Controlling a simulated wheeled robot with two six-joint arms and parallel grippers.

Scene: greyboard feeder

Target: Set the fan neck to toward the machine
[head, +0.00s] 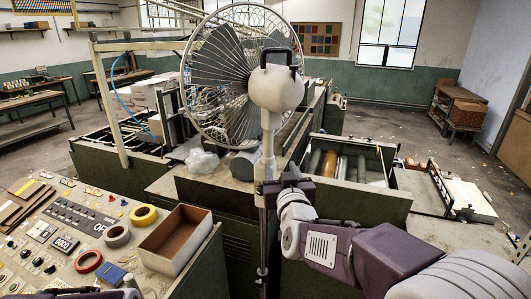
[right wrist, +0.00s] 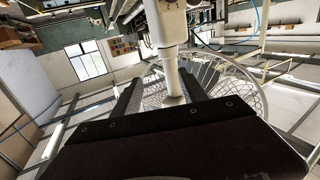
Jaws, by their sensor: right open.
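The pedestal fan stands upright in the head view, its round wire cage (head: 226,75) turned away from me and to the left. Its pale motor housing (head: 277,88) with a dark handle faces me. Below it the pale fan neck (head: 267,150) runs down to a thin pole. My right gripper (head: 284,184) is at the lower neck, reaching in from the right. In the right wrist view its open fingers lie on either side of the neck (right wrist: 172,78); contact cannot be told. A dark part of mine shows at the bottom left edge; the left jaws cannot be made out.
The green machine with rollers (head: 345,165) stands behind and right of the fan. A control desk (head: 75,235) with tape rolls and an open box (head: 175,238) is at front left. A crumpled clear bag (head: 201,161) lies left of the neck.

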